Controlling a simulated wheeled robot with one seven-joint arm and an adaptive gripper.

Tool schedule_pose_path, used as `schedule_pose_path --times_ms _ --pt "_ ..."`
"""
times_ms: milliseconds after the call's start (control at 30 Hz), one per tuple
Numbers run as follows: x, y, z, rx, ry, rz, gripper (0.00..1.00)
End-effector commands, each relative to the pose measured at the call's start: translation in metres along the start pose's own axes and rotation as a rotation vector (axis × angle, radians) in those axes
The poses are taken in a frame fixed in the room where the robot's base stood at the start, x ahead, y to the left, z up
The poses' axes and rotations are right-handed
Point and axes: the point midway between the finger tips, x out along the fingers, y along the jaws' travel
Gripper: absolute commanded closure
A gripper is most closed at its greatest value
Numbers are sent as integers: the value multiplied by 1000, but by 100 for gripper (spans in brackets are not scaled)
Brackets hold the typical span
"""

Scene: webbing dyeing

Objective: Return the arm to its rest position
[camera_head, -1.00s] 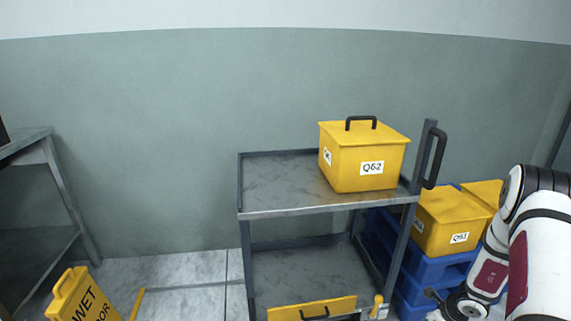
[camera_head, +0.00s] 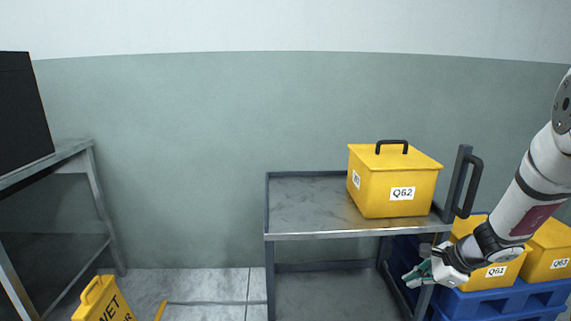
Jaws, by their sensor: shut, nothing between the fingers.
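My gripper (camera_head: 421,273) is at the end of my white arm, which reaches in from the right edge. It is shut and empty, in front of the cart's right post and left of the yellow box labelled Q61 (camera_head: 513,272). I cannot tell whether it touches the cart. A yellow lidded box labelled Q62 (camera_head: 393,190) with a black handle stands upright on the cart's top shelf, above and apart from my gripper.
The grey metal cart (camera_head: 305,207) has a dark push handle (camera_head: 471,188) at its right. Box Q63 (camera_head: 551,252) and Q61 sit on blue pallets (camera_head: 500,304). A yellow wet-floor sign (camera_head: 102,300) stands lower left, near a metal table (camera_head: 98,188) bearing a black object (camera_head: 20,110).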

Motion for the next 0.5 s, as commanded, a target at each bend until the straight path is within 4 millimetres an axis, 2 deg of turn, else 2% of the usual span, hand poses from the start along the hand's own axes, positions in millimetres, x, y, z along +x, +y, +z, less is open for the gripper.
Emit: schedule_pose_path --times_ms 33,200,400,500 --pt "-18 2 28 -94 -21 10 100" --pt "-67 28 103 -389 -81 71 100" --pt "-124 81 168 -723 -126 158 100" --pt "-151 114 190 -884 -137 208 100"
